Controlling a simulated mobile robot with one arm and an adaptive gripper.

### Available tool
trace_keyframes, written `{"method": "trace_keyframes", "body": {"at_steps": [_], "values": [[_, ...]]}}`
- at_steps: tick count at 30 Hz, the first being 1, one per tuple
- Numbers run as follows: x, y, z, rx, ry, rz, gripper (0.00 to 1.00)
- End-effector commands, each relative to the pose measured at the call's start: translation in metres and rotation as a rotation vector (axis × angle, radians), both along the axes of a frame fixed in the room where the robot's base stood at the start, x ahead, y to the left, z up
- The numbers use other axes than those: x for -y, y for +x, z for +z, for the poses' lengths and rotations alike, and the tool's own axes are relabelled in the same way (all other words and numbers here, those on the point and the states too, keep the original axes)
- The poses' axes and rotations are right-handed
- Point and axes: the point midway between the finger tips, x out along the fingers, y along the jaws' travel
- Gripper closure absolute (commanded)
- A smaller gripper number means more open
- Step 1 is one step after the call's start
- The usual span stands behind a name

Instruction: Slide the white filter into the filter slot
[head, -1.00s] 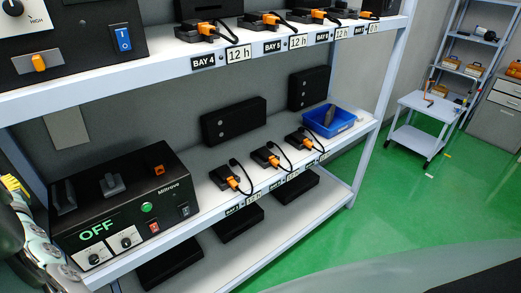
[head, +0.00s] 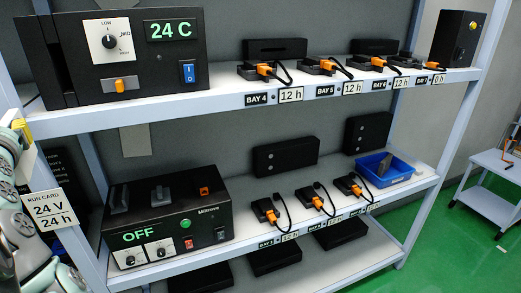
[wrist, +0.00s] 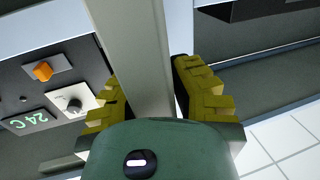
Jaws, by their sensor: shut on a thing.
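My gripper (wrist: 152,95) has yellow ridged fingers and is shut on a flat, pale grey-white piece (wrist: 135,50), which looks like the white filter. The piece runs from between the fingers to the top of the wrist view. A black unit (head: 180,75) reading 24 C stands on the upper shelf. A tall dark opening (head: 50,60) at its left end may be the filter slot. The unit also shows in the wrist view (wrist: 45,90).
Below stands the black Mitrove unit (head: 170,220), reading OFF. A run card (head: 47,210) saying 24 V and 24 h is near the left post. Several chargers with orange plugs and a blue bin (head: 388,172) occupy the shelves.

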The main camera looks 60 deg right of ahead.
Motion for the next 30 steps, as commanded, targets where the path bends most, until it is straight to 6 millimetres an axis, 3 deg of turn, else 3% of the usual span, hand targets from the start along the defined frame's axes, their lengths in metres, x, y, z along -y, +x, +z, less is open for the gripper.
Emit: {"method": "trace_keyframes", "body": {"at_steps": [1, 3, 10, 15, 30], "values": [[0.012, -0.003, 0.026, 0.016, -0.005, -0.039, 1.00], [0.026, -0.009, 0.050, 0.017, -0.006, -0.086, 1.00], [0.055, -0.030, 0.100, 0.008, -0.003, -0.198, 1.00], [0.062, -0.038, 0.112, 0.003, -0.003, -0.228, 1.00], [0.061, -0.038, 0.112, 0.003, -0.002, -0.228, 1.00]]}}
